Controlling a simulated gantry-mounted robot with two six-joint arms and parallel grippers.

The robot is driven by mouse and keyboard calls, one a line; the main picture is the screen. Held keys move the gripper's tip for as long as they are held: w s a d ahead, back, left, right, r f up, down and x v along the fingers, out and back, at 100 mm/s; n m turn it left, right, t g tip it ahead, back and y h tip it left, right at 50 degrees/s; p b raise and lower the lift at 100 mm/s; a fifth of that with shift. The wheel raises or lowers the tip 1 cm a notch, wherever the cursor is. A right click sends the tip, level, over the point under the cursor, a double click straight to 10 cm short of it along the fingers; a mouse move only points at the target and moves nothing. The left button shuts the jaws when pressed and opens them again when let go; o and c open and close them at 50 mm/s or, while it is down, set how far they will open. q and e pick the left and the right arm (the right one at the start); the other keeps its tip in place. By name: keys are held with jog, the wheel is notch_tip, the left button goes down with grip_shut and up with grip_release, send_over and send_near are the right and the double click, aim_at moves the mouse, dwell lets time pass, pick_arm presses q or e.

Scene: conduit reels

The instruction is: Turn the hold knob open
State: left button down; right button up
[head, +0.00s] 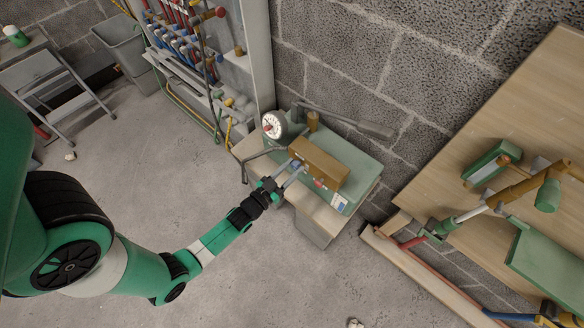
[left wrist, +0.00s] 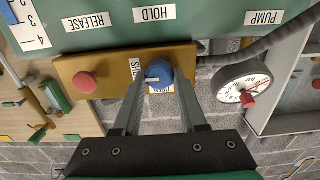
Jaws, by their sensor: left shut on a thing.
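The hold knob is a blue round knob (left wrist: 159,72) on a brown box (left wrist: 110,64), seen upside down in the left wrist view. A pale mark on the knob points left, towards the SHUT label (left wrist: 135,69); the OPEN label (left wrist: 162,90) sits at the knob's edge, on the side nearer my gripper. My left gripper (left wrist: 158,85) is shut on the knob, a finger on either side. In the head view my left gripper (head: 291,174) reaches the front of the brown box (head: 320,162), and the knob is too small to make out clearly. My right gripper is not in view.
A red button (left wrist: 85,82) sits beside the knob on the same box. A dial gauge (head: 273,125) stands near the box's left end, with a grey lever (head: 345,121) behind. A wooden bench (head: 510,110) with tools is at right; bare floor lies in front.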

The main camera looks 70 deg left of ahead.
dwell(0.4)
pick_arm(q)
jog(key=n+p, duration=0.1)
jog(key=n, duration=0.2)
jog(key=shift+a+r+n, duration=0.1)
jog(key=shift+n, duration=0.3)
jog(key=n+p, duration=0.1)
jog(key=n, duration=0.3)
jog(key=shift+n, duration=0.3)
jog(key=n+p, duration=0.1)
jog(key=n, duration=0.4)
jog(key=shift+s, duration=0.1)
jog(key=shift+f+n, duration=0.15)
jog(key=shift+n, duration=1)
jog(key=shift+f+n, duration=0.1)
jog(key=shift+n, duration=1.05)
jog(key=shift+c, duration=2.2)
grip_release()
